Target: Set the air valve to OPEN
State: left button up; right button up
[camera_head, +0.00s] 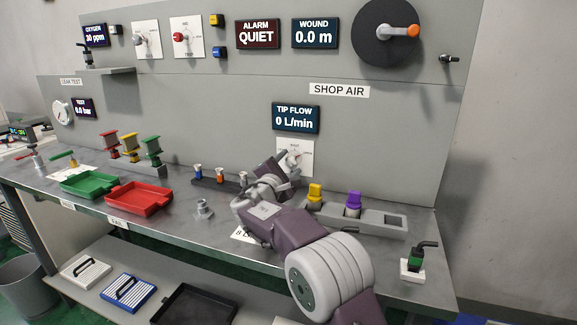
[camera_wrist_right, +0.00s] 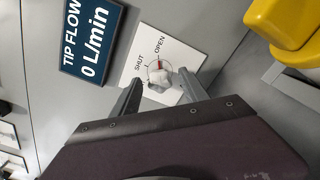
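The air valve is a pale knob on a white plate (camera_head: 304,150) on the panel, below the TIP FLOW display (camera_head: 296,117) that reads 0 L/min. In the right wrist view the knob (camera_wrist_right: 160,81) has a red mark beside it, and the plate carries the words SHUT and OPEN. I cannot tell the exact setting. My right gripper (camera_head: 287,168) is in front of the plate and partly hides it. In the right wrist view its two fingers (camera_wrist_right: 160,92) are spread, one on each side of the knob, with gaps showing. My left gripper is not in view.
A grey rack with a yellow piece (camera_head: 315,193) and a purple piece (camera_head: 353,203) stands right of my right gripper. A small holder (camera_head: 220,180) is to its left. Green (camera_head: 88,183) and red (camera_head: 138,197) trays lie further left on the bench.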

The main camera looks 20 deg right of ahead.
jog(key=v, duration=0.9)
